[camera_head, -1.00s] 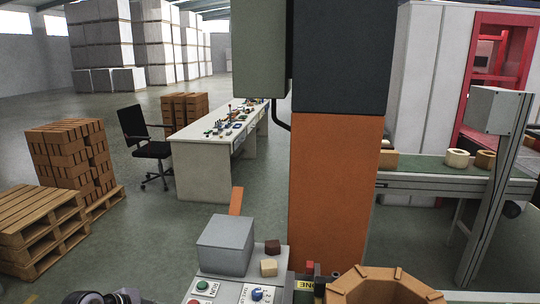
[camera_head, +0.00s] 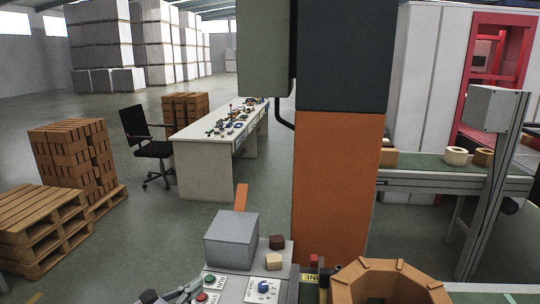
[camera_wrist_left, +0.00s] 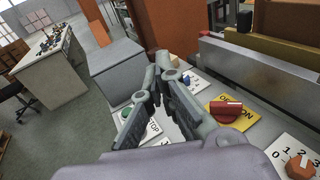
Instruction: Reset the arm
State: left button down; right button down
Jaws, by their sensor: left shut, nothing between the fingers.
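My left gripper (camera_head: 182,294) shows only in part at the bottom edge of the head view, just left of a control panel (camera_head: 232,290). In the left wrist view the left gripper (camera_wrist_left: 162,68) has its fingers together with nothing between them. It is above the panel, which carries a green button (camera_wrist_left: 126,113), a red selector knob (camera_wrist_left: 226,107) on a yellow plate and an orange dial (camera_wrist_left: 300,166). My right gripper is not in view.
A grey box (camera_head: 231,241), a dark block (camera_head: 277,242) and a tan block (camera_head: 273,261) are on the panel unit. A conveyor (camera_head: 430,178) carries ring-shaped pieces.

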pick_arm(q)
jog(key=s+a+r+n+t+y, duration=0.2)
jog(key=n+t+y, duration=0.15)
jog(key=n, duration=0.55)
jog(key=s+a+r+n+t+y, duration=0.2)
jog(key=r+n+y, duration=0.15)
jog(key=n, duration=0.45)
jog(key=s+a+f+n+g+y, duration=0.65)
jog(key=s+f+n, duration=0.3)
jog(key=n, duration=0.65)
jog(key=s+d+f+n+g+h, duration=0.1)
jog(key=s+d+f+n+g, duration=0.25)
jog(key=s, duration=0.35)
jog(key=s+d+f+n+g+h, duration=0.2)
jog(key=s+d+f+g, duration=0.15)
jog(key=s, duration=0.35)
jog(key=s+d+f+n+g+h, duration=0.1)
jog(key=s+d+f+n+g, duration=0.2)
jog(key=s, duration=0.4)
notch_tip(320, 180, down, 28)
jog(key=s+a+f, duration=0.1)
jog(key=s, duration=0.1)
jog(key=s+a+f+g, duration=0.2)
jog(key=s+a+f, duration=0.1)
jog(key=s+f, duration=1.1)
jog(key=shift+s, duration=1.05)
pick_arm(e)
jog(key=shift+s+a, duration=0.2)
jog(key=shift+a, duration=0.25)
